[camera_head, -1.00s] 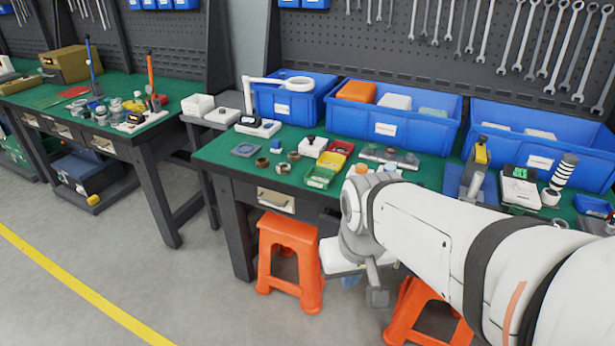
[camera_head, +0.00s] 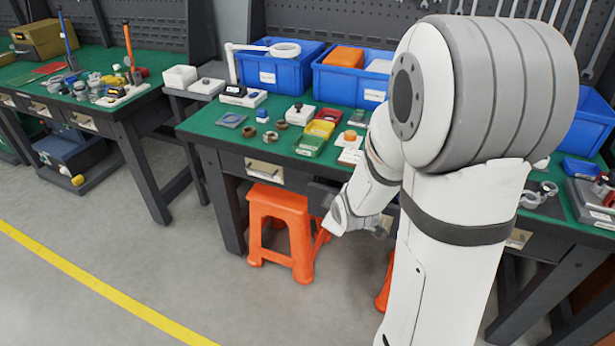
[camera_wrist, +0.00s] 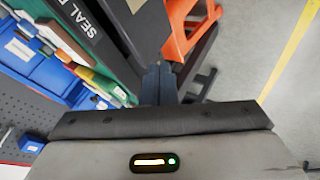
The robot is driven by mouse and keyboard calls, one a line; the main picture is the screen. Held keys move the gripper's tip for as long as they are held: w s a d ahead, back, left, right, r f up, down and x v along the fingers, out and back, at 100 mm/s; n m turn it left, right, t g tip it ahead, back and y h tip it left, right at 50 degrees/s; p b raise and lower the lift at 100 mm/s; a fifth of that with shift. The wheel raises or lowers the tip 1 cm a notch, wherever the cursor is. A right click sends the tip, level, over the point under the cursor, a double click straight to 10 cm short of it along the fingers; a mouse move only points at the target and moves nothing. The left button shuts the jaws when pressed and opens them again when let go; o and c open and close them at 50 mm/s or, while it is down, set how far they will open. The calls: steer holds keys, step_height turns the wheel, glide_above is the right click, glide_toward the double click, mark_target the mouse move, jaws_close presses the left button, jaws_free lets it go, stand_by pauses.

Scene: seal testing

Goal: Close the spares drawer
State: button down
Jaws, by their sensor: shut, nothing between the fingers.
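My gripper (camera_wrist: 159,70) shows in the wrist view with its two dark fingers together and nothing between them. They point toward the underside of the bench front and an orange stool. In the head view my arm covers the middle of the near bench, and the fingertips cannot be made out; a dark block beside my wrist is partly hidden. The near bench has a drawer with a pale handle plate (camera_head: 264,169) at its left end, which looks flush. Another pale plate (camera_head: 517,238) shows right of my arm.
An orange stool (camera_head: 281,222) stands under the near bench, close to my wrist; it also shows in the wrist view (camera_wrist: 180,38). The green bench top (camera_head: 215,133) holds trays, small parts and blue bins (camera_head: 268,75). The floor at front left is free.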

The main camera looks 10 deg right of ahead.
steer(key=w+f+n+t+y+b, duration=0.1)
steer(key=w+f+n+t+y, duration=0.15)
steer(key=w+f+n, duration=0.35)
steer(key=n+t+y, duration=0.2)
steer(key=n+t, duration=0.2)
steer(key=t, duration=0.2)
glide_toward(314, 196)
steer(key=w+a, duration=0.2)
steer(key=a, duration=0.2)
steer(key=shift+h, duration=0.25)
steer(key=shift+w+d, duration=1.4)
steer(key=shift+w, duration=0.3)
